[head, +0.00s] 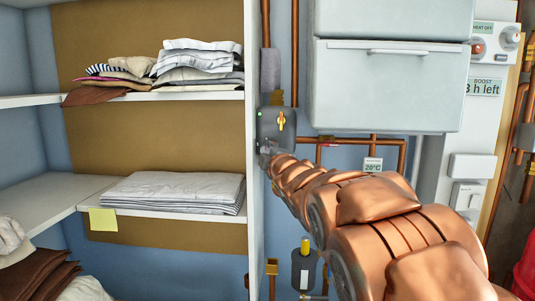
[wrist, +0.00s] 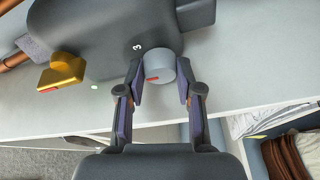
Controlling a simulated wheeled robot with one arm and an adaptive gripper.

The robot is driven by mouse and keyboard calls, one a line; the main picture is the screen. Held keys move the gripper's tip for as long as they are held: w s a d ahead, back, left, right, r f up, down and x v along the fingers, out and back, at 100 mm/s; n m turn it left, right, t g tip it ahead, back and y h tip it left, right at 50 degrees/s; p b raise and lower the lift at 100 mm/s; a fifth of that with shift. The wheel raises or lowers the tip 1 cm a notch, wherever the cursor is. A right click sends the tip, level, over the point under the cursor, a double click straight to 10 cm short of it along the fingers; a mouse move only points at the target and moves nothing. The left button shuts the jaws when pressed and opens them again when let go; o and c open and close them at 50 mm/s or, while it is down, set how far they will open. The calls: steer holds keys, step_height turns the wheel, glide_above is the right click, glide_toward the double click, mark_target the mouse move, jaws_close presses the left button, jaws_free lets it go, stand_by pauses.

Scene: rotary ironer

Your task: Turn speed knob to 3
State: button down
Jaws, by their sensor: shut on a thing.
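The speed knob (wrist: 163,66) is a light grey round knob on a dark grey control box (wrist: 105,35). In the wrist view my gripper (wrist: 160,73) has one finger on each side of the knob and is shut on it. A short red mark shows on the knob's face, towards its lower left. A white "3" is printed on the box, up and left of the knob. In the head view the box (head: 288,122) is on the wall beside the shelf, with my gripper (head: 267,155) at its lower end. The knob is hidden there.
A yellow handle (wrist: 62,72) with a red mark sits on the same box, left of the knob in the wrist view. A green light (wrist: 94,87) is near it. Copper pipes (head: 340,141) and a white shelf panel (head: 253,190) flank my arm.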

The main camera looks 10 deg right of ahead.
steer(key=m+b, duration=0.1)
steer(key=b, duration=0.2)
steer(key=m+t+b, duration=0.1)
steer(key=m+b, duration=0.1)
steer(key=b, duration=0.1)
steer(key=shift+f+h, duration=0.2)
steer(key=shift+h, duration=0.1)
steer(key=shift+r, duration=0.1)
steer(key=c, duration=0.8)
jaws_free()
steer(key=shift+o, duration=0.2)
steer(key=s+f, duration=0.1)
steer(key=s, duration=1.1)
steer(key=shift+d+f, duration=0.2)
steer(key=shift+f, duration=0.1)
steer(key=shift+w, duration=0.1)
steer(key=shift+c, duration=0.2)
